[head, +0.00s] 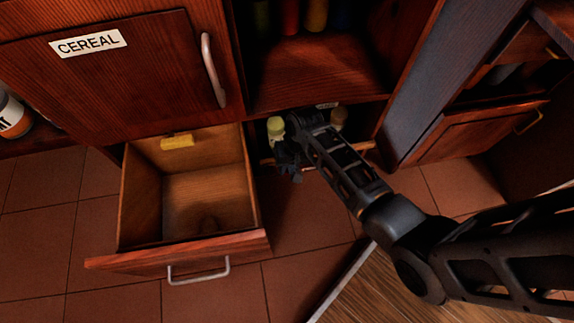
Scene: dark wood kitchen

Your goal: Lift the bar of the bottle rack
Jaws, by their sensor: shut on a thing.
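The bottle rack is a low shelf opening in the dark wood cabinet, right of the open drawer. Its wooden bar (362,147) runs across the front of the opening, low down. A bottle with a pale yellow-green top (276,127) stands behind it at the left, and a brownish bottle (339,116) at the right. My gripper (288,168) is at the left part of the bar, just below the yellow-green bottle, and is shut on the bar. My arm hides the middle of the bar and part of the rack.
An open, pulled-out drawer (190,248) with a yellow object (177,141) at its back stands left of my gripper. Above it is a shut door labelled CEREAL (88,43). An upper shelf (310,75) holds several bottles. Tiled floor (305,225) is clear below the bar.

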